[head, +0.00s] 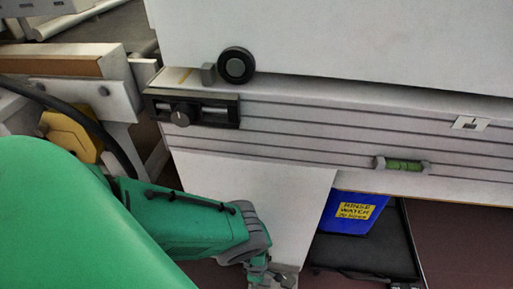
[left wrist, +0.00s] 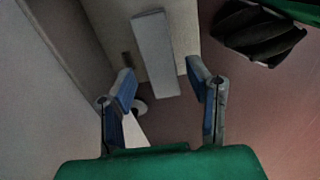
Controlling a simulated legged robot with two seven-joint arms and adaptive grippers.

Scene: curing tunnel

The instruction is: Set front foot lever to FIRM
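My left gripper (head: 272,277) is low beside the foot of the white panel leg (head: 255,195), at the bottom edge of the head view. In the left wrist view the left gripper (left wrist: 160,76) is open, its two blue-padded fingers spread apart. A pale grey elongated bar (left wrist: 155,52), possibly the foot lever, lies beyond and between the fingertips; I cannot tell whether they touch it. No FIRM marking is readable. My right gripper is not in view.
A blue bin labelled rinse water (head: 352,212) sits on a black tray (head: 370,245) right of the leg. Above are a grooved rail (head: 330,140), a green spirit level (head: 402,165), a black slider block (head: 190,108) and a black knob (head: 236,66).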

